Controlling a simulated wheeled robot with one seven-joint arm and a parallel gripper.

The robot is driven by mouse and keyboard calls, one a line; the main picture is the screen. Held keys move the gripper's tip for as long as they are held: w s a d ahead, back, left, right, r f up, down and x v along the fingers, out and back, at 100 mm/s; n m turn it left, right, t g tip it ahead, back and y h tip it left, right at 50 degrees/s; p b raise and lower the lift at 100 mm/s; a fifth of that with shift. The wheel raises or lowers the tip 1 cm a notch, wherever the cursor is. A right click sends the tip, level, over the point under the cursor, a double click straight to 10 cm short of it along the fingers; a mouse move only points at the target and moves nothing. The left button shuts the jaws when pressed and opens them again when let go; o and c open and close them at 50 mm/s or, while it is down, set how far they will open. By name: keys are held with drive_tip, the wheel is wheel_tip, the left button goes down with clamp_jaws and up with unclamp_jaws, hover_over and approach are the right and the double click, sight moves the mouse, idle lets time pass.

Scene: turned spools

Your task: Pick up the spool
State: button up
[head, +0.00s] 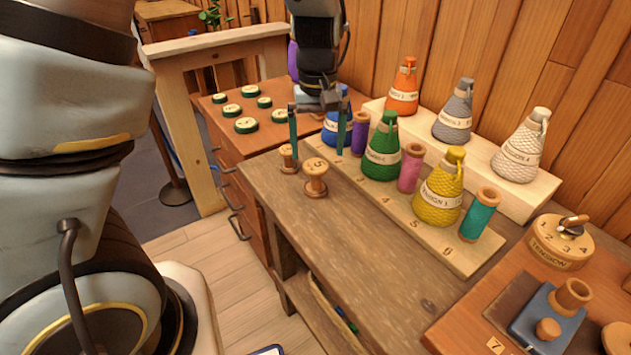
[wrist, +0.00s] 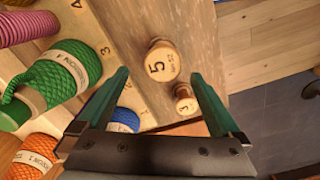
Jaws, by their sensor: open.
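Two small bare wooden spools stand upright on the workbench. One spool marked 5 (head: 316,178) is nearer; its round top (wrist: 161,62) shows in the wrist view between the fingertips and slightly beyond them. The other spool (head: 288,157), marked with what looks like a 3, is behind it to the left; in the wrist view it is the smaller spool (wrist: 186,100) by the right finger. My gripper (head: 317,160) is open and points down with its two green fingers apart and nothing held. In the wrist view the gripper (wrist: 160,76) is above the spools.
A numbered board (head: 405,206) right of the spools holds purple, pink and teal thread spools and blue, green and yellow cones (head: 440,187). A raised shelf (head: 480,158) behind holds more cones. Green-rimmed discs lie on the drawer cabinet (head: 238,139). The bench front (head: 350,235) is clear.

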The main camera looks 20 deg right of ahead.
sight(315, 178)
drive_tip(key=f, duration=0.9)
drive_tip(key=shift+w+a+p, duration=0.1)
drive_tip(key=shift+a+p, duration=0.1)
drive_tip(key=shift+p, duration=0.2)
drive_tip(key=c, duration=1.4)
